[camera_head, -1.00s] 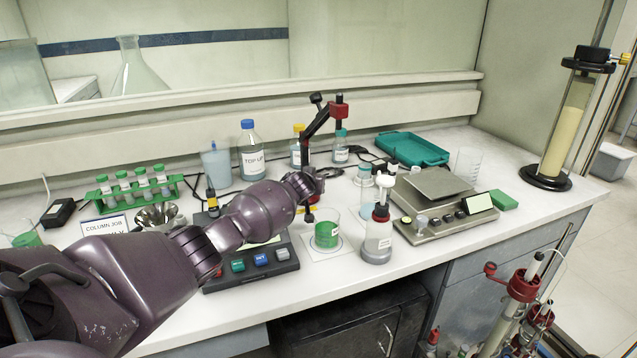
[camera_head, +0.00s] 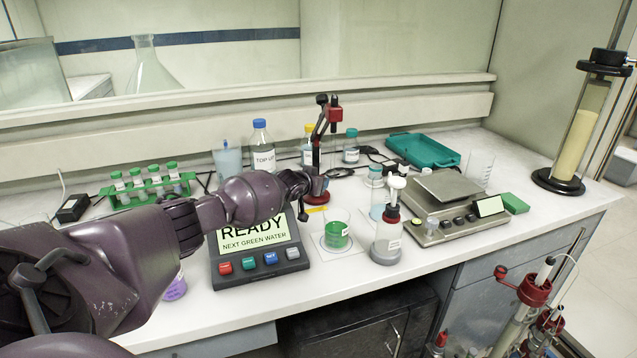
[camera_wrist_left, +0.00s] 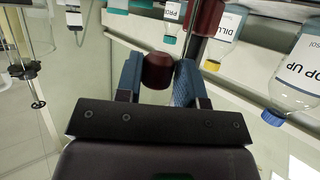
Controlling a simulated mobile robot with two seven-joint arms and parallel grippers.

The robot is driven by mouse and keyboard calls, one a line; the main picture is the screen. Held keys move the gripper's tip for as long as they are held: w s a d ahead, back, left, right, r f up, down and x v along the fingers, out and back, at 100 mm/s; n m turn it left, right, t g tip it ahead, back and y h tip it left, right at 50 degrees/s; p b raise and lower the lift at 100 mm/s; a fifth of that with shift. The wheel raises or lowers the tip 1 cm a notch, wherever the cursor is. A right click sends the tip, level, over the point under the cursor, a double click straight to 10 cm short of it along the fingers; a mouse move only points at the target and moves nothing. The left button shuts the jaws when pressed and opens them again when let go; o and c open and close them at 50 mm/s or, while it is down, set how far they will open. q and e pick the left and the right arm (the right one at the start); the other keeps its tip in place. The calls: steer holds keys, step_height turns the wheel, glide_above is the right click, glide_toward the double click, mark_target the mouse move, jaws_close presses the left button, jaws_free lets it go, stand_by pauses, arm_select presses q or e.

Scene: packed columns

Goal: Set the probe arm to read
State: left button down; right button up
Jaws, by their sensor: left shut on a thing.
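The probe arm (camera_head: 321,130) stands as a dark jointed arm with a red block (camera_head: 335,114) near its top, behind the beaker. My left gripper (camera_head: 316,187) is at its lower part. In the left wrist view, the fingers (camera_wrist_left: 160,82) are closed around a dark red knob (camera_wrist_left: 157,70). A short dark tip (camera_head: 303,215) shows below the gripper, left of the beaker and apart from it. The glass beaker (camera_head: 336,235) holds green liquid and stands on a white mat. The meter (camera_head: 262,268) reads "READY NEXT GREEN WATER". My right gripper is out of view.
A balance (camera_head: 450,208), a teal tray (camera_head: 424,150) and a tall cylinder (camera_head: 580,130) lie further right. Bottles, including a blue-capped one (camera_head: 262,150), stand behind. A green tube rack (camera_head: 147,190) is at left.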

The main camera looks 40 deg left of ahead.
arm_select(q)
steer(key=shift+w+d+r, duration=0.1)
steer(key=shift+d+r, duration=0.05)
steer(key=shift+d, duration=0.05)
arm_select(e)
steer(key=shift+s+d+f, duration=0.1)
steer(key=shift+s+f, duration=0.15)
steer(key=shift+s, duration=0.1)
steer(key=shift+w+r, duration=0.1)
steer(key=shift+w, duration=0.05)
